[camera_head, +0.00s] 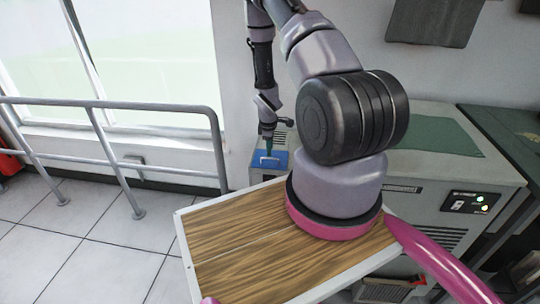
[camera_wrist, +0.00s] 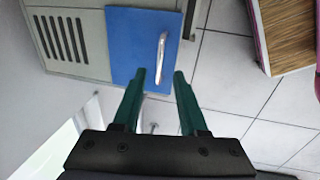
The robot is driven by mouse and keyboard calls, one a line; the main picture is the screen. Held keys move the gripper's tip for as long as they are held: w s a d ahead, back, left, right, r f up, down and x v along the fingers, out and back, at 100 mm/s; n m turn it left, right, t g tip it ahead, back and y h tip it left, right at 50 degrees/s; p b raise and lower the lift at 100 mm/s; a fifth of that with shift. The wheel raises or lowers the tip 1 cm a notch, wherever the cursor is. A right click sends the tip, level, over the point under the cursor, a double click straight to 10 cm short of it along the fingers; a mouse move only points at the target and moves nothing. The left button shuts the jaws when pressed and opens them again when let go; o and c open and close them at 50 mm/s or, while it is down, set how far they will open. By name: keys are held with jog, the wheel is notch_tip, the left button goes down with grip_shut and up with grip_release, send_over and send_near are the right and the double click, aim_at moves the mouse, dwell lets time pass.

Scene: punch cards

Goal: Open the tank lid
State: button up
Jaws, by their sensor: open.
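The tank lid (camera_head: 278,159) is a small blue panel on top of a grey tank (camera_head: 258,177), low beside the wall in the head view. In the wrist view the blue lid (camera_wrist: 128,33) lies ahead of my gripper, with a pale curved handle (camera_wrist: 161,55) near its right side. The lid looks closed. My gripper (camera_wrist: 165,74) has two green fingers, spread apart and empty. Their tips show at the lid's near edge, with the handle between and beyond them. In the head view my gripper (camera_head: 269,148) is small, just above the lid, and covers part of it.
A metal railing (camera_head: 110,103) runs along the window at left. My wood-topped base fills the centre foreground. A grey cabinet (camera_head: 452,165) with a small panel stands at right. Tiled floor (camera_head: 105,255) is clear at left. A vented grey surface (camera_wrist: 62,38) adjoins the lid.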

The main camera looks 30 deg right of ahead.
send_over(270, 165)
jog(key=shift+f, duration=2.05)
grip_shut()
